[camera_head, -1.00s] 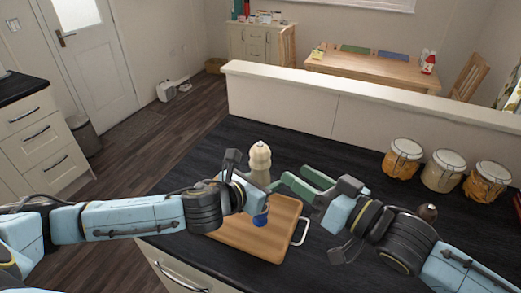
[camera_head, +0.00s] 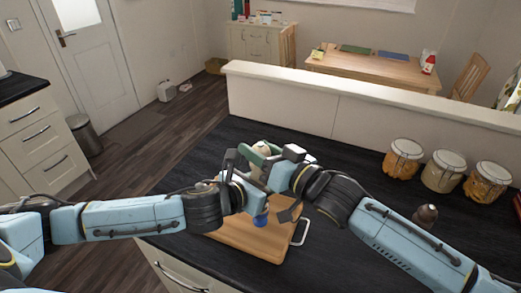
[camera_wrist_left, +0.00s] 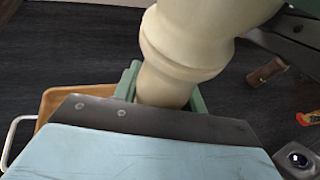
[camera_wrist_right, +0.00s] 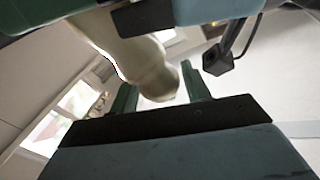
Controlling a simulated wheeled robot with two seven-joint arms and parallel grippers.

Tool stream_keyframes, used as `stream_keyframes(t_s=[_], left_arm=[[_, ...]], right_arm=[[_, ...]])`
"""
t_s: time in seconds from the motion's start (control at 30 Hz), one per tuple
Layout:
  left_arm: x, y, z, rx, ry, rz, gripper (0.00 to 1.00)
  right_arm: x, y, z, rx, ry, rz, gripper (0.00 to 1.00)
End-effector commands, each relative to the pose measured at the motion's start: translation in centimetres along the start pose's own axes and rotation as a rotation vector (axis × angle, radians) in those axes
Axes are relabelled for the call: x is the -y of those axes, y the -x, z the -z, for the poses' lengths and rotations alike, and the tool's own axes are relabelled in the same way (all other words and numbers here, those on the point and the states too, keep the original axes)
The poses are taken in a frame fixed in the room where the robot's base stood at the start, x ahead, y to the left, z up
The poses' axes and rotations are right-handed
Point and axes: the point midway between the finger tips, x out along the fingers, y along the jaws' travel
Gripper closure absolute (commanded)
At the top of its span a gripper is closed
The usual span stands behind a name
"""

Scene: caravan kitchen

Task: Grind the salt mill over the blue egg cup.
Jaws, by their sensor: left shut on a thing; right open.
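The cream salt mill (camera_head: 262,147) is mostly hidden behind my grippers in the head view; its pale body fills the top of the left wrist view (camera_wrist_left: 185,45). My left gripper (camera_wrist_left: 165,90) is shut on the mill and holds it up. My right gripper (camera_wrist_right: 158,90) is open, with its green fingers on either side of the mill's rounded end (camera_wrist_right: 155,78); I cannot tell whether they touch it. The blue egg cup (camera_head: 262,219) shows in part below the grippers, over the wooden board (camera_head: 262,242) in the picture.
The board with its metal handle (camera_head: 301,232) lies on the dark counter (camera_head: 350,190). A dark brown mill-like object (camera_head: 426,214) stands right of my right arm. Several drum-like jars (camera_head: 443,171) line the counter's right. A low white wall (camera_head: 350,108) bounds the back.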

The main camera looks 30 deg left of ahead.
Motion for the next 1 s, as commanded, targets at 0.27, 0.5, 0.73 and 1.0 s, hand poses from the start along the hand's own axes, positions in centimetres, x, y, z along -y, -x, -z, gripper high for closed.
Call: stream_keyframes(t_s=[0.27,0.5,0.73,1.0], left_arm=[[0.01,0.00,-0.07,0.002,0.000,0.000,0.80],[0.00,0.00,-0.07,0.002,0.000,0.000,0.80],[0.06,0.00,-0.08,0.002,0.000,0.002,0.80],[0.12,0.01,-0.06,0.002,0.000,0.003,0.80]], right_arm=[[-0.01,0.04,-0.01,0.000,0.000,0.000,0.75],[0.24,-0.06,-0.14,-0.006,-0.002,-0.007,0.85],[0.76,-0.28,-0.11,-0.045,-0.007,-0.080,0.85],[0.82,-0.26,0.06,-0.096,-0.007,-0.202,0.85]])
